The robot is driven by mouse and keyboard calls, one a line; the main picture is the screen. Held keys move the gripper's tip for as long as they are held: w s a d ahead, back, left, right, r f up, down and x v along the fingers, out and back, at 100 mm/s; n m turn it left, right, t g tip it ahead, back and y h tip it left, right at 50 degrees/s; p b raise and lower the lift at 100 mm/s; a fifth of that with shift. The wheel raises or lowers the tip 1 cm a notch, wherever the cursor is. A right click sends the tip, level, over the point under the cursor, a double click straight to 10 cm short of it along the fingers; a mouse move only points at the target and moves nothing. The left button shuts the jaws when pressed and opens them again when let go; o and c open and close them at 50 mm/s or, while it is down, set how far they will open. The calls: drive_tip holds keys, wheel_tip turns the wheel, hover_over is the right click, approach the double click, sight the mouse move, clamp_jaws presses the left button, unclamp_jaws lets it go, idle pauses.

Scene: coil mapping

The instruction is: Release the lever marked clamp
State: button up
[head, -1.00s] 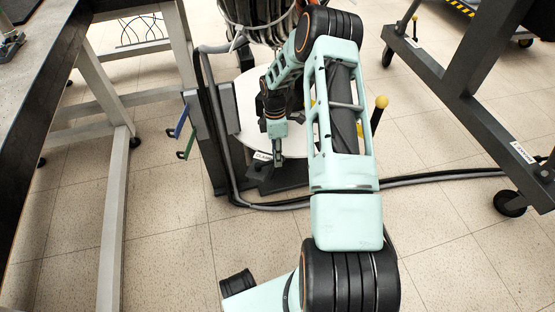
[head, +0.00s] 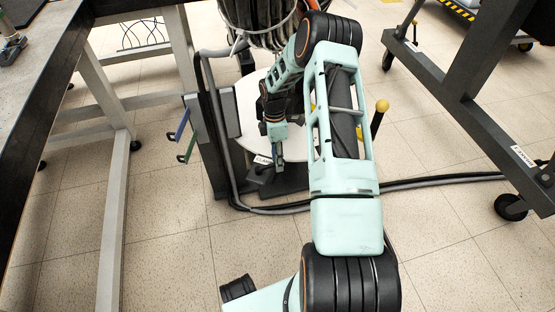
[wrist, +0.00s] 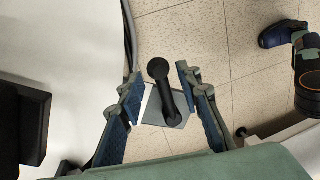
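A black lever with a round knob (wrist: 158,68) rises from a grey plate (wrist: 152,110) in the wrist view. My gripper (wrist: 158,82) is open, with one blue-grey finger on each side of the lever and visible gaps between. In the head view my gripper (head: 279,158) points down beside a small white label (head: 263,160) that seems to read "CLAMP", partly cut off. The label is on a dark base at the foot of the round white stand. The lever itself is hard to make out there, behind my gripper.
A yellow-ball lever (head: 382,106) stands right of my arm. Blue and green handles (head: 187,147) stick out left of the stand. A bench (head: 50,90) is at left, a wheeled dark frame (head: 450,95) at right. Cables (head: 440,182) cross the floor.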

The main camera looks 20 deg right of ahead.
drive_tip(key=shift+r, duration=0.1)
wheel_tip(320, 180, up, 7)
drive_tip(key=w, duration=0.1)
drive_tip(key=shift+w, duration=0.25)
drive_tip(key=shift+r, duration=0.15)
idle(0.3)
